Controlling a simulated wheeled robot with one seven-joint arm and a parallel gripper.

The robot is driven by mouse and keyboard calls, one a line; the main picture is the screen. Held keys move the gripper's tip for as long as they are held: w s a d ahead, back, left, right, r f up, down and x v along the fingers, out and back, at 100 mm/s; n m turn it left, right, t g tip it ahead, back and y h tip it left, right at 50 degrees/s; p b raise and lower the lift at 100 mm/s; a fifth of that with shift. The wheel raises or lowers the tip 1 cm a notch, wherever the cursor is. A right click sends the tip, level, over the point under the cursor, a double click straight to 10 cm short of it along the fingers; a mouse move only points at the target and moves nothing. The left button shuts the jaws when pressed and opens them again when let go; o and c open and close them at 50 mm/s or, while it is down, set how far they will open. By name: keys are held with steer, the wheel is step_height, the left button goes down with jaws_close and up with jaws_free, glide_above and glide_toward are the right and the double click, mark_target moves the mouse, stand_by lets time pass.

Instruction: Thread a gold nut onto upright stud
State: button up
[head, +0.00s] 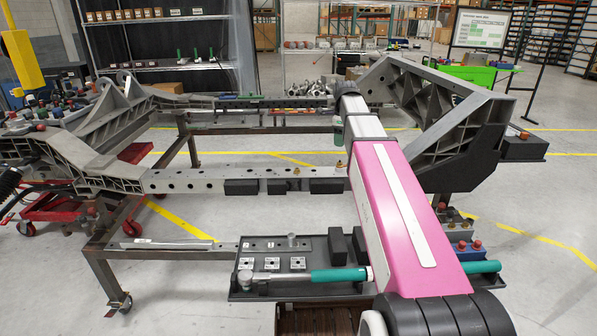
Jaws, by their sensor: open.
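A small gold-coloured piece (340,167) shows at the top edge of the near chassis beam (205,180), just left of my pink arm. It is too small to tell whether it is the nut, or whether it sits on a stud. A green upright cylinder (338,132) shows above it, close to my arm. I cannot make out the upright stud clearly. My arm reaches away over the beam, and its far end hides what lies behind it. My gripper does not show.
A dark tray (240,291) in front of the beam holds square metal blocks (272,263), black blocks (337,246) and a teal-handled wrench (340,275). A large grey casting (465,140) stands right of my arm. A red cart (60,205) stands left. Floor between the beams is open.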

steer(key=shift+c, duration=0.4)
steer(key=s+a+f+n, duration=0.1)
steer(key=a+n, duration=0.4)
steer(key=a, duration=1.1)
glide_above(297, 170)
steer(key=w, duration=0.1)
steer(key=shift+f, duration=3.05)
steer(key=shift+f, duration=0.4)
steer(key=shift+f, duration=1.7)
steer(key=shift+r, duration=0.2)
